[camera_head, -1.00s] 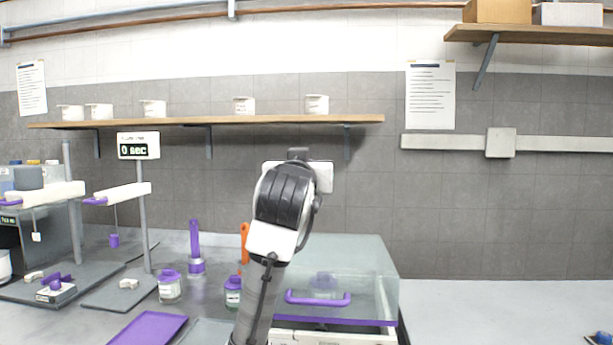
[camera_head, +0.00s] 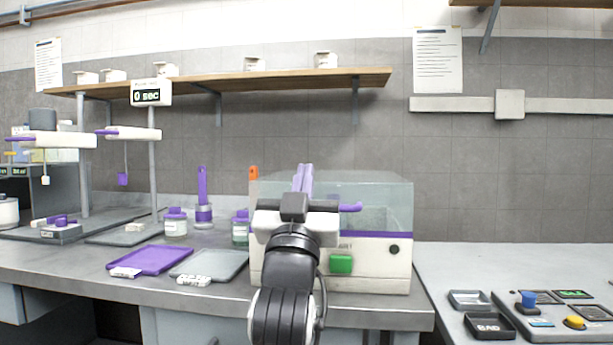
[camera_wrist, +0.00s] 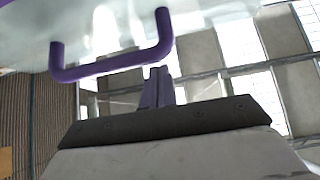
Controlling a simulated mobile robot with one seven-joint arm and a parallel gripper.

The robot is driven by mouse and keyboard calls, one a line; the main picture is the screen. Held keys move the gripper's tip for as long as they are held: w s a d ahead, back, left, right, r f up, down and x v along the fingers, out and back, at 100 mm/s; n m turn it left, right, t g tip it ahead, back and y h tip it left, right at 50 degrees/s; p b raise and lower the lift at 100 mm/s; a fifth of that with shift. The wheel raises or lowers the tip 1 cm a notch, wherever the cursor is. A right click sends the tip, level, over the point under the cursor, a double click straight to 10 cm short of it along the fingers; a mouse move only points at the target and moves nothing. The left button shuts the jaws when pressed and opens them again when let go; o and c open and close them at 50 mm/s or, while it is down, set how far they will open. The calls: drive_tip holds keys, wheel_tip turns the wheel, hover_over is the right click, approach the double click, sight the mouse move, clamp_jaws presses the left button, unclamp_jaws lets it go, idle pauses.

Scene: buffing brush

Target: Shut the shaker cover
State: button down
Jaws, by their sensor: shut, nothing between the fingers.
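The shaker is a cream box (camera_head: 370,268) with a clear cover (camera_head: 375,205). The cover's purple rim (camera_head: 385,234) lies along the top of the box at the front right. No gap shows there, but my arm hides the left part. The purple handle (camera_head: 350,207) shows only at its right end in the head view; in the wrist view the handle (camera_wrist: 110,68) is a whole U shape. My gripper (camera_head: 303,178) is in front of the cover, its purple fingers pointing up, shut and empty. In the wrist view the fingertips (camera_wrist: 158,72) are close to the handle's bar; contact cannot be told.
A green button (camera_head: 341,264) and a dark knob (camera_head: 394,249) are on the box front. Jars (camera_head: 175,222), a purple tray (camera_head: 151,260) and a grey tray (camera_head: 210,264) are on the left. A control panel (camera_head: 545,315) is at the lower right. The right counter behind it is clear.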

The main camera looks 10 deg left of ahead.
drive_tip(key=f+b, duration=0.1)
drive_tip(key=f, duration=0.1)
drive_tip(key=s+f+b, duration=0.1)
drive_tip(key=f+b, duration=0.1)
drive_tip(key=f, duration=0.1)
drive_tip(key=shift+f, duration=0.2)
